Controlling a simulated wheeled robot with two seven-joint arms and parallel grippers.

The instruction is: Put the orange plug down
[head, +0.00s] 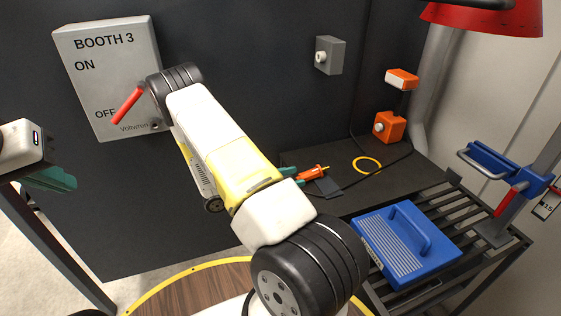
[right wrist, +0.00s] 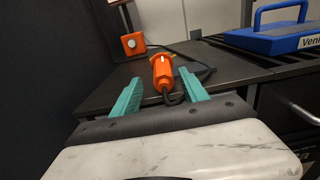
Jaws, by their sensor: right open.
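The orange plug (head: 313,173) lies on the dark bench top (head: 345,195), with its cable trailing off. In the right wrist view the plug (right wrist: 163,74) sits between the two teal fingers of my right gripper (right wrist: 160,84), with a gap on each side. My right gripper (head: 291,177) is open around it and holds nothing; my forearm hides part of it in the head view. My left gripper (head: 52,180) hangs at the far left, away from the bench, and whether its fingers are apart is unclear.
An orange socket box (head: 390,127) and a yellow ring (head: 367,164) are at the back of the bench. A blue case (head: 405,245) lies on the slatted rack to the right. A grey switch panel (head: 108,75) with a red lever (head: 127,105) is on the dark wall.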

